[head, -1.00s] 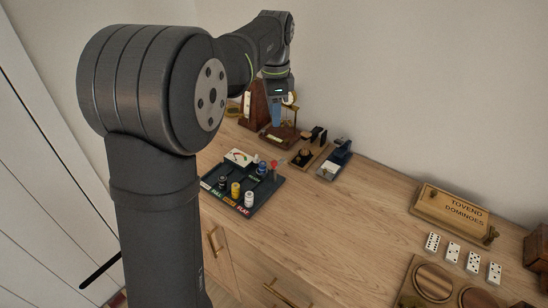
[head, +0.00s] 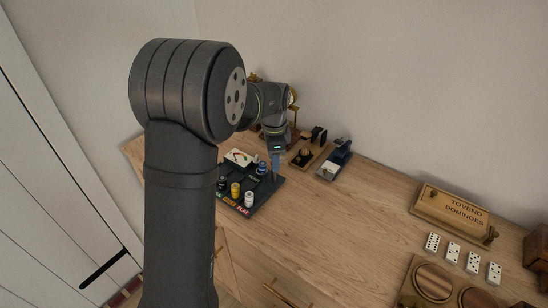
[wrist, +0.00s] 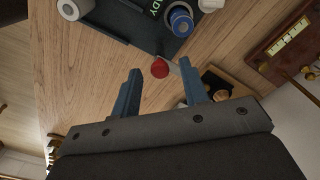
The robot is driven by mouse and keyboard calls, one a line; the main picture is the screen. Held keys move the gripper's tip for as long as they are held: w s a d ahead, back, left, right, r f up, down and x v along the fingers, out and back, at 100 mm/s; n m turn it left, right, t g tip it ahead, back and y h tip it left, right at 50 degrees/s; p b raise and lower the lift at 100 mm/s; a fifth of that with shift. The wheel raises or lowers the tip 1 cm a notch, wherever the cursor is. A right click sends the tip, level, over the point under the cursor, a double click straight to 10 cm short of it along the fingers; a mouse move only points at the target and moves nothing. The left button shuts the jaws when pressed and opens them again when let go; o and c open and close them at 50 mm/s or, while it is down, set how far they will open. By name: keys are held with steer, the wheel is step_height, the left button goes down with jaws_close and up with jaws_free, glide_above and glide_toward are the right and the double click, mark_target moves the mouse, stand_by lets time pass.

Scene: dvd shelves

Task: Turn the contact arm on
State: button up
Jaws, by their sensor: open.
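A red round knob (wrist: 160,69) shows in the wrist view, with a pale strip beside it, at the edge of a dark tray (wrist: 140,30); I take it for the end of the contact arm. The dark tray (head: 266,192) also shows in the head view, where my gripper hides the knob. My gripper (wrist: 159,66) is open, its two blue fingers on either side of the knob in the picture. I cannot tell the height gap, and nothing is held. In the head view my gripper (head: 275,165) points down over the tray's back right side.
The tray carries a white meter (head: 238,157), a yellow cell (head: 235,190), a white cell (head: 249,200) and a blue cell (head: 262,168). A wooden-based key (head: 302,157) and a dark device (head: 335,160) stand behind.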

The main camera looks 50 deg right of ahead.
steer(key=shift+c, duration=0.2)
jaws_close()
steer(key=shift+n, duration=0.3)
steer(key=n, duration=0.3)
steer(key=shift+n, duration=0.3)
steer(key=n, duration=1.3)
steer(key=shift+n, duration=0.3)
